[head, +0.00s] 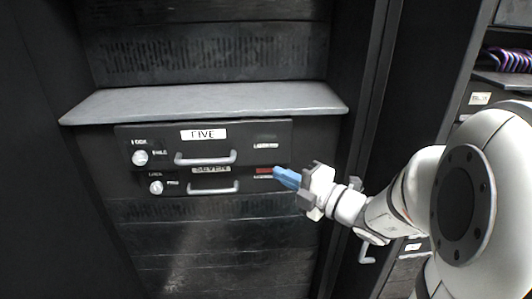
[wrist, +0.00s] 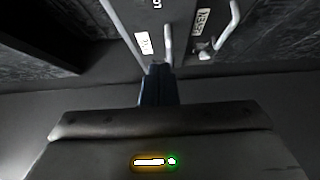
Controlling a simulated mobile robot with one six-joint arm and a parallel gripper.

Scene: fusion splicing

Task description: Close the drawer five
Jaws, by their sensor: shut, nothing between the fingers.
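Drawer five (head: 240,134) is a dark front with a white FIVE label, a round knob at its left and a pale bar handle. It sits just under a grey shelf and appears to stand a little forward of the drawer below, whose label it crowds; how far it is out is hard to tell. My gripper (head: 279,175) has blue fingers, shut and empty, at the lower right of drawer five, in front of the lower drawer's right end. In the wrist view the shut fingers (wrist: 157,82) point at a labelled drawer front; contact cannot be told.
The lower drawer (head: 203,188), apparently labelled SEVEN, has a similar knob and handle. The grey shelf (head: 205,102) juts out just above drawer five. A dark rack post stands to the right, behind my arm. The space in front of the drawers' left side is free.

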